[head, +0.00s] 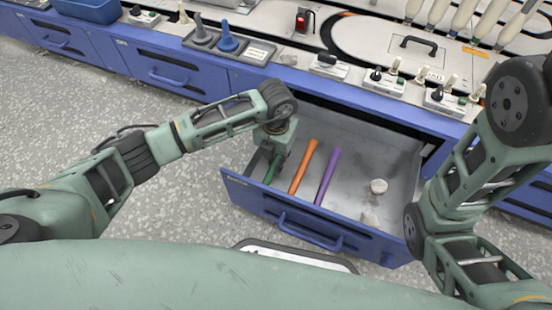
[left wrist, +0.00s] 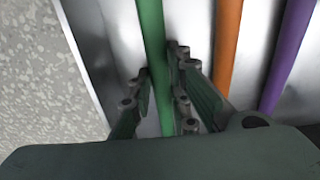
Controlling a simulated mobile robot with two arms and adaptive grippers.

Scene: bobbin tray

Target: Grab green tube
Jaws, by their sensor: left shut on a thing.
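The green tube (left wrist: 152,40) lies in the open blue drawer (head: 258,200), along its left side. My left gripper (head: 272,165) reaches down into the drawer over the tube. In the left wrist view its two fingers (left wrist: 160,92) stand on either side of the green tube and are shut on it. In the head view only the lower end of the green tube (head: 270,174) shows; the gripper hides the rest. My right gripper is not in view; only my right arm shows at the right.
An orange tube (head: 304,165) and a purple tube (head: 328,175) lie to the right of the green one. Small pale objects (head: 378,187) lie farther right in the drawer. The drawer's left wall (left wrist: 85,50) is close to my left gripper. The worktop (head: 290,60) stands behind.

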